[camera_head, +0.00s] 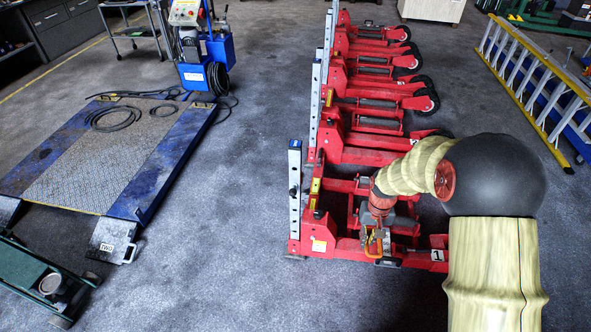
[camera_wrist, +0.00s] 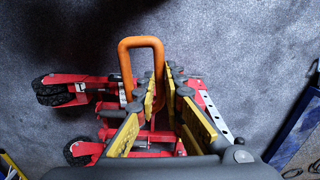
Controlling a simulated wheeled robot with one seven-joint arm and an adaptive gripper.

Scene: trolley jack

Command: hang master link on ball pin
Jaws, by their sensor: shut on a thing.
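The master link is an orange oblong ring (camera_wrist: 125,62) in the wrist view. My gripper (camera_wrist: 162,78), with yellow fingers, is shut on one long side of it, and the rest of the ring sticks out to the left. In the head view the orange link (camera_head: 366,242) shows small at my gripper (camera_head: 375,240), over the nearest red lift unit. I cannot make out the ball pin for certain in either view; my gripper and arm cover part of that unit.
Red wheeled lift units (camera_head: 370,105) stand in a row going back, with upright perforated posts (camera_head: 295,190). A blue-edged ramp platform (camera_head: 95,150) lies at left, and a yellow ladder (camera_head: 535,90) at right. The grey floor between the platform and units is clear.

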